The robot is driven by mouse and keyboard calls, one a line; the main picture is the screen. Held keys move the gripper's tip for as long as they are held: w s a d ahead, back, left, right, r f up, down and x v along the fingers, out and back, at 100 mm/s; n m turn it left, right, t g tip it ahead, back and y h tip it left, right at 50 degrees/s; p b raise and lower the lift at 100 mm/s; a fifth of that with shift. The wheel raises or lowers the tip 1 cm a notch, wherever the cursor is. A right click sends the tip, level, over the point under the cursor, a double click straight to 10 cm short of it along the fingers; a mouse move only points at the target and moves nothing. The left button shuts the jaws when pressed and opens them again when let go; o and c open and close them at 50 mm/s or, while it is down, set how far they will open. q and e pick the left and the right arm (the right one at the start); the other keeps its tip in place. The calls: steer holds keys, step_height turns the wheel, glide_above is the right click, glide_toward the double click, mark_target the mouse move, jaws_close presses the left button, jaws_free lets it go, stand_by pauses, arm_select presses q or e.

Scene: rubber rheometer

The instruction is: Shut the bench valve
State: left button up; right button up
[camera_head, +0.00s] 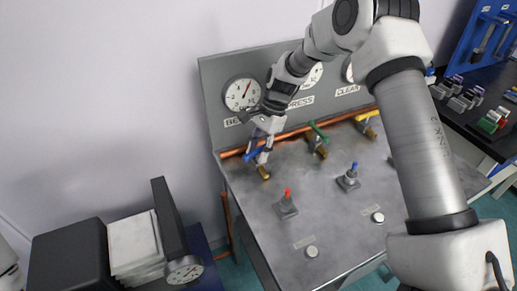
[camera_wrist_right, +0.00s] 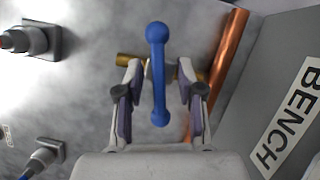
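The bench valve has a blue lever (camera_head: 254,154) and a brass body (camera_head: 263,173), below the BENCH label at the panel's left end. My right gripper (camera_head: 262,143) reaches down over it from above. In the right wrist view the blue lever (camera_wrist_right: 158,75) stands between the fingers of the right gripper (camera_wrist_right: 160,95), with a gap on each side. The fingers are open. The lever lies across the brass body (camera_wrist_right: 128,59), which is partly hidden behind the gripper. My left gripper is not in view.
A copper pipe (camera_head: 295,133) runs along the panel's foot. Valves with a green lever (camera_head: 318,132) and a yellow lever (camera_head: 366,115) stand to the right. A red-tipped fitting (camera_head: 287,203) and a blue-tipped fitting (camera_head: 349,177) stand on the bench nearer me.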

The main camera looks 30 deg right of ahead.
steer(key=shift+s+a+r, duration=0.1)
steer(key=shift+a+r, duration=0.05)
jaws_close()
steer(key=m+p, duration=0.1)
steer(key=p, duration=0.1)
steer(key=m+t+p, duration=0.1)
steer(key=p, duration=0.2)
steer(key=shift+s+r+m, duration=0.1)
steer(key=shift+r+m, duration=0.15)
steer(key=shift+m, duration=0.15)
steer(key=shift+f+m, duration=0.2)
steer(key=shift+m, duration=0.1)
steer(key=shift+f, duration=0.15)
steer(key=shift+c, duration=0.7)
jaws_free()
steer(key=shift+o, duration=0.7)
